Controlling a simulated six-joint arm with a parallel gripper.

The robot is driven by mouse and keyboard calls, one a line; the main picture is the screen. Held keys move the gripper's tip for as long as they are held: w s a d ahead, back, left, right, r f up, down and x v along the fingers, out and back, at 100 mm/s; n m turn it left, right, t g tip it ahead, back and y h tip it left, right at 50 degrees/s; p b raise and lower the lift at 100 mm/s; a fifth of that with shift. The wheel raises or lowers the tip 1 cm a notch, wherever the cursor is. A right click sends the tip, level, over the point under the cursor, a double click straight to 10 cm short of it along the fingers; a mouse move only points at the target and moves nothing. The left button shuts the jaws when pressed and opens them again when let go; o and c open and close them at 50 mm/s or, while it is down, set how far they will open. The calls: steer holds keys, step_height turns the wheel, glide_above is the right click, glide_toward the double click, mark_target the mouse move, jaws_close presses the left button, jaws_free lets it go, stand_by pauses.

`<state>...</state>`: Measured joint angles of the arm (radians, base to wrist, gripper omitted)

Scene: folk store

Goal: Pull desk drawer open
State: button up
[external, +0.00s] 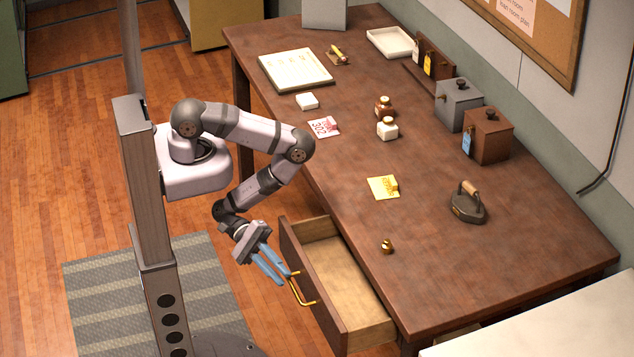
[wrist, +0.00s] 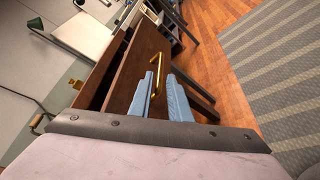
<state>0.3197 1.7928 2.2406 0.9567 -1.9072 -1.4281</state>
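The brown wooden desk (external: 330,165) has a drawer (external: 345,280) that stands pulled out on its left side, and its visible inside is empty. The drawer front (wrist: 135,68) also shows in the wrist view. A brass bar handle (external: 300,292) is on the drawer front, and it also shows in the wrist view (wrist: 156,70). My gripper (external: 279,276) has blue fingers at the handle, near its upper end in the external view. In the wrist view my gripper (wrist: 160,85) has its fingers apart, with the handle at the gap between their tips. I cannot tell whether they touch it.
On the desktop are an iron (external: 467,206), a small brass piece (external: 387,247), a yellow note (external: 383,187), two canisters (external: 487,137) (external: 458,105) and small jars (external: 387,128). A striped rug (external: 100,290) lies on the floor. Floor in front of the drawer is open.

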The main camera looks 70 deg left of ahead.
mark_target(292, 287)
steer(key=shift+w+d, duration=0.1)
steer(key=shift+d, duration=0.1)
steer(key=shift+p+x, duration=0.8)
steer(key=shift+x, duration=2.7)
jaws_close()
